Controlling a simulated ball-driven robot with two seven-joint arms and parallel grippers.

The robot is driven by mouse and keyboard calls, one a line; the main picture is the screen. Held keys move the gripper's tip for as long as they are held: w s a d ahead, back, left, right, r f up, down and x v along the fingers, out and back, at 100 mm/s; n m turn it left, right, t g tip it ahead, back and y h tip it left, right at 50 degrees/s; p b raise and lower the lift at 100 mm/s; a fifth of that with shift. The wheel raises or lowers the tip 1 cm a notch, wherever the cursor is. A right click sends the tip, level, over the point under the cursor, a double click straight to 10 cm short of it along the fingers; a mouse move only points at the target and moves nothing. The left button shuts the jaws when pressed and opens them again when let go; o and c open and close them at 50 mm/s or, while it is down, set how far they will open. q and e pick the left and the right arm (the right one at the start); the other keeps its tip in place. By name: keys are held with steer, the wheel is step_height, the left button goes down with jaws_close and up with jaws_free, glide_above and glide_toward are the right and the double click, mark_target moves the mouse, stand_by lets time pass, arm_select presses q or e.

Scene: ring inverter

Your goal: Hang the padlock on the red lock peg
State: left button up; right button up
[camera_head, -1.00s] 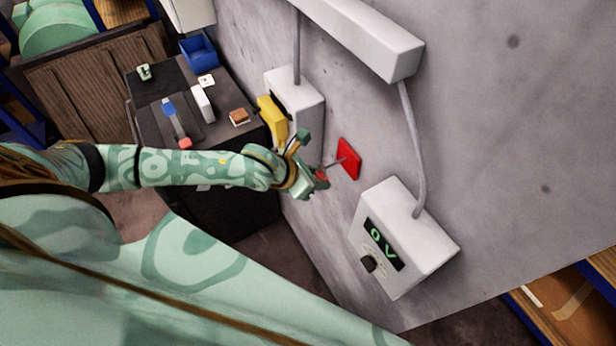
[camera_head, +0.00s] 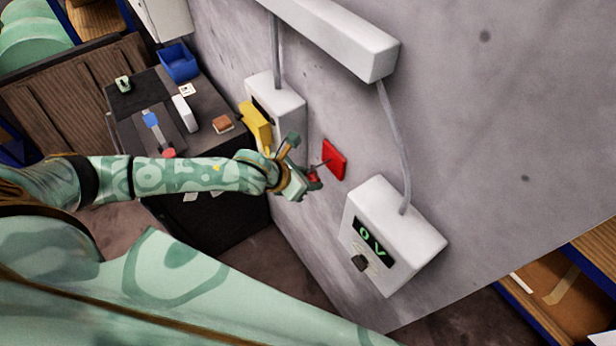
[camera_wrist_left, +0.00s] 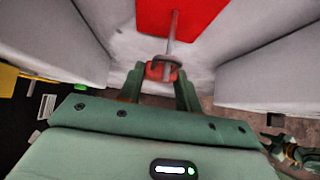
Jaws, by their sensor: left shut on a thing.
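My left gripper (camera_head: 300,172) is shut on the red padlock (camera_head: 314,181), close to the wall. In the left wrist view the padlock (camera_wrist_left: 160,74) sits between my two fingers (camera_wrist_left: 160,88), its grey shackle (camera_wrist_left: 158,62) upward. The lock peg is a thin grey rod (camera_wrist_left: 172,35) standing out from a red plate (camera_wrist_left: 200,10); the plate also shows in the head view (camera_head: 335,160). The shackle overlaps the peg's near end; I cannot tell whether it is around the peg. A green jointed shape at the wrist view's lower right may be my right gripper.
A white box (camera_head: 393,240) with a "0 V" display and dark knob is on the wall at lower right. Another box (camera_head: 275,98) with a yellow part (camera_head: 256,125) is to the left. A dark cabinet (camera_head: 215,103) with small items stands left of my gripper.

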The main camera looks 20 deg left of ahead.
arm_select(q)
steer(key=o, duration=1.1)
steer(key=b+v, duration=0.2)
steer(key=v, duration=1.4)
steer(key=shift+a, duration=0.2)
steer(key=shift+r, duration=0.1)
